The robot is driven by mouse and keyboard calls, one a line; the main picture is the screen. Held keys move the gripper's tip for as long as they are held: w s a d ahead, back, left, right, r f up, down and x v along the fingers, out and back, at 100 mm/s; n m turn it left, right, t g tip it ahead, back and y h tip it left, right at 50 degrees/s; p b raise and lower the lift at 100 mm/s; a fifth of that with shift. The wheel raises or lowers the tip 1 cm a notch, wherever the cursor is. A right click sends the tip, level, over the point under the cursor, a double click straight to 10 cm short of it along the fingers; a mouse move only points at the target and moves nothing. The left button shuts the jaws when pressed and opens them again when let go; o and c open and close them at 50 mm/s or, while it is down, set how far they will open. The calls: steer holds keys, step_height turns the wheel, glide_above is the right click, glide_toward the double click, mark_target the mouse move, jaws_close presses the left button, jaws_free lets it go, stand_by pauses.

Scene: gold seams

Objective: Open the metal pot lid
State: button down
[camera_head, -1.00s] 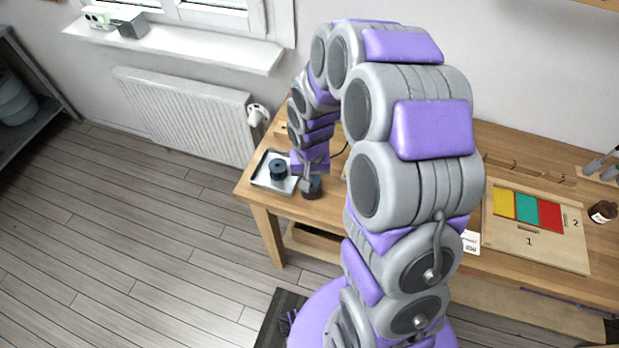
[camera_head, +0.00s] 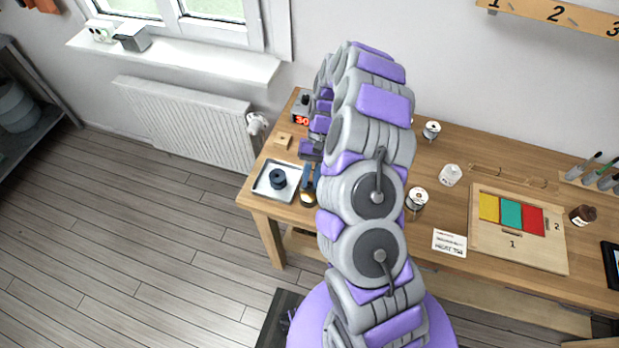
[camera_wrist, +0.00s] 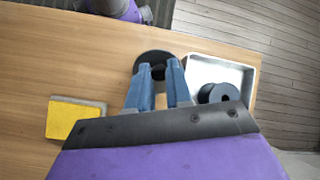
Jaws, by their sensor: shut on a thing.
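My gripper (camera_wrist: 157,88) points down with blue fingers, closed on the middle of a dark round lid (camera_wrist: 150,60) in the wrist view. In the head view the blue fingers (camera_head: 311,178) are at the left end of the table, just right of the tray. A small dark pot (camera_head: 308,202) stands below them, with a gold-coloured patch showing at its top. The fingers partly cover the lid, and the gap between lid and pot is too small to judge.
A white tray (camera_head: 262,190) holding a dark blue round piece (camera_head: 277,178) sits left of the pot. Silver canisters (camera_head: 431,130), a white card (camera_head: 449,242) and a wooden board (camera_head: 515,248) lie to the right.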

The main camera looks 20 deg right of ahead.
steer(key=shift+w+d+g+y+p, duration=0.3)
steer(key=shift+w+g+y+p, duration=0.15)
steer(key=shift+g+y, duration=0.2)
steer(key=g+p, duration=0.1)
steer(key=p, duration=0.2)
steer(key=g+y+p, duration=0.1)
steer(key=p, duration=0.2)
steer(key=shift+w+d+r, duration=0.15)
steer(key=shift+w+d, duration=0.2)
steer(key=shift+w, duration=0.05)
steer(key=shift+w+g+y+p, duration=0.25)
steer(key=shift+p, duration=0.9)
steer(key=c, duration=1.1)
jaws_free()
steer(key=shift+d+f, duration=0.1)
steer(key=shift+f, duration=0.1)
steer(key=shift+c, duration=0.2)
steer(key=shift+o, duration=0.5)
steer(key=shift+r, duration=0.1)
